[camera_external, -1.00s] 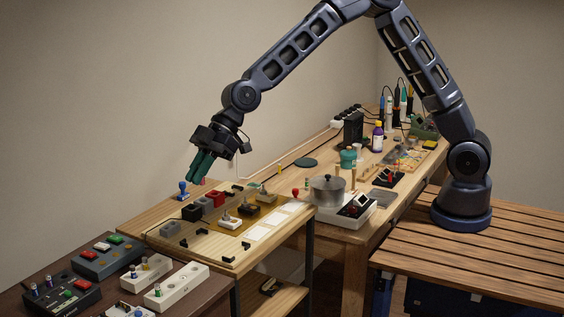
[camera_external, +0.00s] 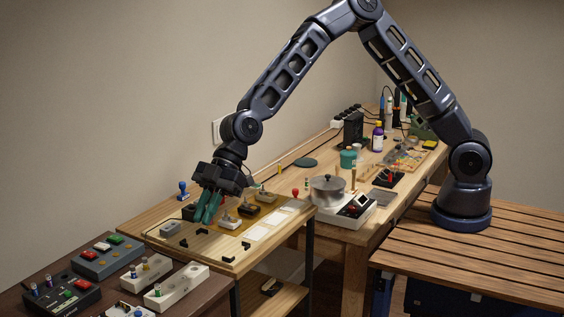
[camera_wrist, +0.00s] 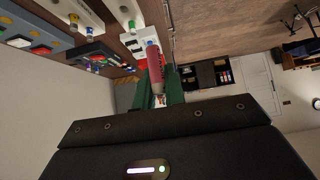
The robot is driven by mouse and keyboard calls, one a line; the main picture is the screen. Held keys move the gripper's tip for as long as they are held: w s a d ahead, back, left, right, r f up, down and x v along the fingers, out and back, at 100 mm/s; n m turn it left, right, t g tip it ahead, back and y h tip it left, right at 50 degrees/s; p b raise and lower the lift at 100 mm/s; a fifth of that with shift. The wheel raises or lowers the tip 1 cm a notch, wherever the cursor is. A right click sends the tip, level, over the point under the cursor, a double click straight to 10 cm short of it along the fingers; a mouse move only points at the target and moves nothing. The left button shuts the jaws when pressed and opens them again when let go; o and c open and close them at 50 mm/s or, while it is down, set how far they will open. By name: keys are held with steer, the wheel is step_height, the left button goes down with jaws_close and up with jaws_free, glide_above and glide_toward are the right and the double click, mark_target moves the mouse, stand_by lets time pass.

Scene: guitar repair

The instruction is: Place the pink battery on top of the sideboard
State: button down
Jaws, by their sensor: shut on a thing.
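My gripper (camera_external: 205,218) hangs over the light wooden work table in the external view, its green fingers pointing down. In the wrist view its fingers (camera_wrist: 158,90) are shut on the pink battery (camera_wrist: 155,68), which sticks out beyond them. The battery is hidden in the external view. Whether the fingertips touch anything on the board below cannot be told. A dark brown top (camera_external: 212,292) at the lower left may be the sideboard; it carries the switch boxes and white battery holders.
Switch boxes (camera_external: 105,257) and white holders (camera_external: 176,286) with small batteries crowd the dark top. The wooden board (camera_external: 195,250) under my gripper holds several blocks and toggle switches. A blue joystick (camera_external: 183,188) stands behind it. A pot (camera_external: 327,190) sits to the right.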

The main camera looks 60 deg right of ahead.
step_height(320, 180, down, 17)
stand_by(0.6)
steer(key=shift+f, duration=0.15)
steer(key=c, duration=1.7)
jaws_free()
steer(key=shift+c, duration=0.2)
steer(key=shift+d+r, duration=0.2)
steer(key=shift+r, duration=0.15)
steer(key=v, duration=1.1)
steer(key=shift+d+r, duration=0.15)
